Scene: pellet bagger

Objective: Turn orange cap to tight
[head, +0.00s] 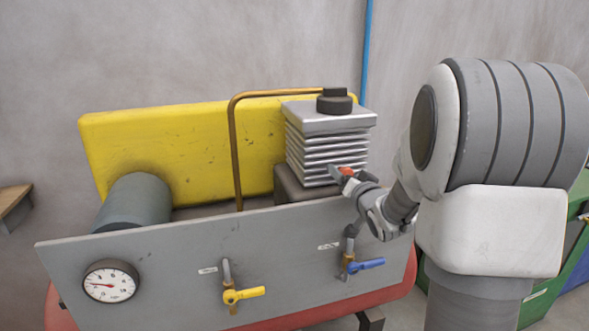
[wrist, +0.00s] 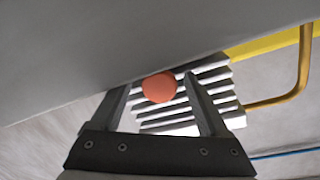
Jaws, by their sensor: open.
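The orange cap (wrist: 159,87) is a round disc in the wrist view, in front of the silver finned block (wrist: 214,78). My gripper (wrist: 160,80) is open, with one finger on each side of the cap in that view. Gaps show between the cap and both fingers, and I cannot tell the depth between them. In the head view, a small bit of the orange cap (head: 346,171) shows beside my gripper (head: 342,175), low on the right side of the finned block (head: 325,145). My gripper and wrist partly hide the cap there.
A grey panel (head: 150,245) stands in front, with a gauge (head: 110,283), a yellow-handled valve (head: 243,295) and a blue-handled valve (head: 366,266). A copper pipe (head: 237,150) rises left of the block. A dark knob (head: 334,101) tops the block. A grey surface (wrist: 110,50) fills the wrist view's upper left.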

